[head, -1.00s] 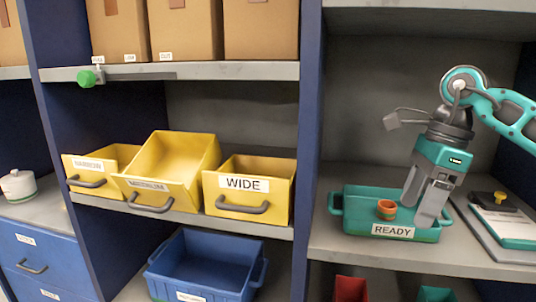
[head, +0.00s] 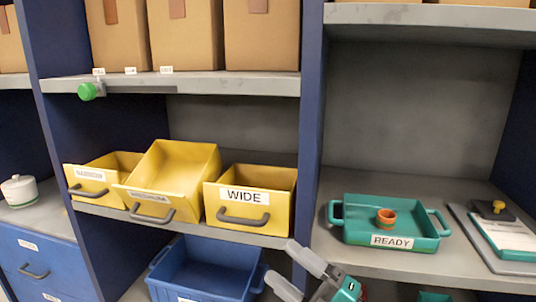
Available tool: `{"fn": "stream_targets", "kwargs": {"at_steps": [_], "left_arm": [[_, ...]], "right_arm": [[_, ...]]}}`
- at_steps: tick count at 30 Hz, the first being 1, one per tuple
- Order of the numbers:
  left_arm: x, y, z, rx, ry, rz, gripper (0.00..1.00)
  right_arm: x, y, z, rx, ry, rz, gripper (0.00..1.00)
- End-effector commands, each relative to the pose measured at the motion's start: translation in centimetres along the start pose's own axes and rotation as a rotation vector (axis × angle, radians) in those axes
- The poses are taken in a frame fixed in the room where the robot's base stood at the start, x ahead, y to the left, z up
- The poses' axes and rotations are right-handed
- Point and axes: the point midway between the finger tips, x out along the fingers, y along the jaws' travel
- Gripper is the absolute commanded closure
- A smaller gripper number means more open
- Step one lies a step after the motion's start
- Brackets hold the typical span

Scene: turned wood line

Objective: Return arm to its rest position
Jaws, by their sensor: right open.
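My right gripper (head: 283,262) is at the bottom of the head view, low in front of the shelves. Its two grey fingers point up and left, stand apart and hold nothing. It overlaps the right edge of the blue bin in the picture; I cannot tell the depth between them. Most of my right arm is outside the frame. My left gripper does not show.
Yellow bins, one labelled WIDE (head: 279,211), stand on the middle shelf above a blue bin (head: 205,271). Cardboard boxes (head: 262,35) fill the top shelf. A blue upright (head: 311,130) divides the bays.

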Motion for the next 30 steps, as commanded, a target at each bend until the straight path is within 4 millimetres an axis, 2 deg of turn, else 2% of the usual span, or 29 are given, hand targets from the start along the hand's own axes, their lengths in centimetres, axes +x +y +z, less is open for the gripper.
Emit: {"fn": "stream_targets", "kwargs": {"at_steps": [4, 8, 12, 15, 18, 22, 30], "left_arm": [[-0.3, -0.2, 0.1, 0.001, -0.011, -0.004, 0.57], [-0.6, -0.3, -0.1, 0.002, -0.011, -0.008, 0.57], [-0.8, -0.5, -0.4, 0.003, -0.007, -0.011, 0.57], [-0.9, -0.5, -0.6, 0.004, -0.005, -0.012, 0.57], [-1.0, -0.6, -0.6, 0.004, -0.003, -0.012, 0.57], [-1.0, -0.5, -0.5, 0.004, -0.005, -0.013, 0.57], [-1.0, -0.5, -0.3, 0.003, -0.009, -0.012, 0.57]], "right_arm": [[-5.1, -3.5, 2.6, 0.346, -0.347, 0.029, 0.32], [-11.4, -7.6, 3.8, 0.639, -0.656, 0.040, 0.32], [-19.1, -12.3, 2.9, 0.922, -0.971, 0.041, 0.32], [-23.6, -14.7, 1.3, 1.073, -1.146, 0.041, 0.32], [-26.6, -16.2, -0.2, 1.171, -1.262, 0.040, 0.32], [-28.3, -17.1, -1.2, 1.227, -1.329, 0.041, 0.32], [-28.5, -17.2, -1.2, 1.231, -1.336, 0.039, 0.32]]}}
